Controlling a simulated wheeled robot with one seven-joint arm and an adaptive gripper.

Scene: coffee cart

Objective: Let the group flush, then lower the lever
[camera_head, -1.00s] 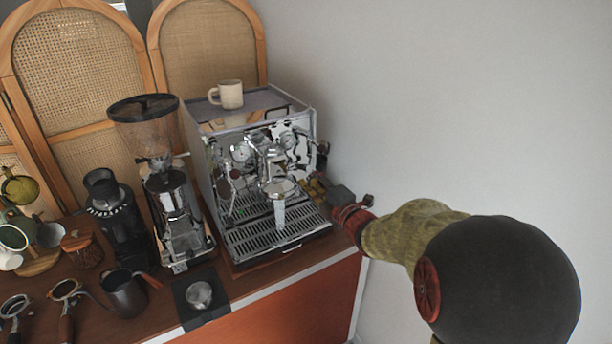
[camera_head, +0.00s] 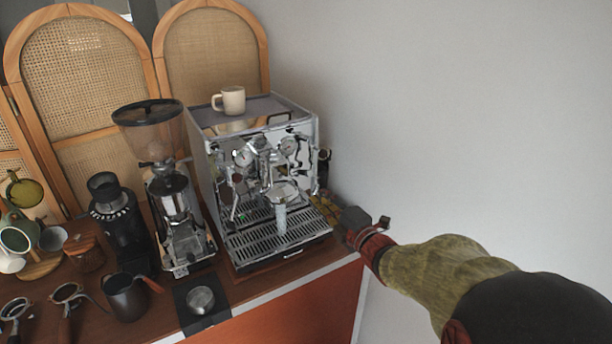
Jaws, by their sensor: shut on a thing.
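The espresso machine (camera_head: 262,180) stands on the right end of the counter, with its chrome group (camera_head: 282,192) at the front. A pale upright shape (camera_head: 280,218) shows below the group, over the drip tray (camera_head: 290,240). I cannot tell whether it is running water or a solid part. My gripper (camera_head: 322,205) reaches in from the right, low beside the machine's front right corner. It is shut on what appears to be the lever, which is small and mostly hidden by the fingers. The lever's exact angle cannot be told.
A beige mug (camera_head: 232,99) stands on top of the machine. A grinder (camera_head: 172,195) stands close to its left. A pitcher (camera_head: 125,296) and portafilters (camera_head: 66,294) are at the front left. The wall (camera_head: 460,120) on the right is clear.

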